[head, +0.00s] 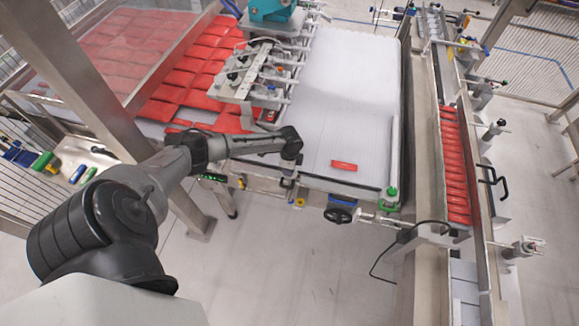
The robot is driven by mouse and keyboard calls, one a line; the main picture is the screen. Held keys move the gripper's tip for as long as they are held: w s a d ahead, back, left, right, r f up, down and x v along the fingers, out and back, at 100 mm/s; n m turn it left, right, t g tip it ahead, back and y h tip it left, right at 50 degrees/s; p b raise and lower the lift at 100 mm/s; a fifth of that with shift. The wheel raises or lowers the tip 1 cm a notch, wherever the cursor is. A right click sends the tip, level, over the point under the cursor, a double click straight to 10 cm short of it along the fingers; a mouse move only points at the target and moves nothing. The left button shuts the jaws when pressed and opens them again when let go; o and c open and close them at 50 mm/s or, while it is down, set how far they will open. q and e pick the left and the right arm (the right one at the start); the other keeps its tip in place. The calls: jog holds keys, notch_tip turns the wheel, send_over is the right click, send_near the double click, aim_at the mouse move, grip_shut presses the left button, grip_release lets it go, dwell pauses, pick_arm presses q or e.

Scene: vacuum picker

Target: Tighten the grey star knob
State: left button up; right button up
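I cannot single out a grey star knob with certainty; the small knobs here are too small to tell their shape or colour. My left arm comes in from the left and reaches over the front edge of the white conveyor belt (345,80). It ends in a dark rounded wrist joint, and no gripper fingers show beyond it. The near end of the picker's grey clamp bar (245,75), with several small dark knobs and fittings, lies just behind this joint. My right arm and gripper are not in view.
A black handwheel (339,215) sits below the belt's front edge. One red packet (344,165) lies on the belt; many red packets (195,70) lie at the left. A narrow channel of red packets (454,165) runs along the right. A metal post (75,75) stands near my arm.

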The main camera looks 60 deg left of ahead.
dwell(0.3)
pick_arm(q)
jog(key=o, duration=0.9)
jog(key=shift+r, duration=0.1)
jog(key=shift+r, duration=0.3)
notch_tip(320, 180, up, 13)
jog(key=shift+r+b, duration=0.1)
jog(key=shift+b, duration=0.2)
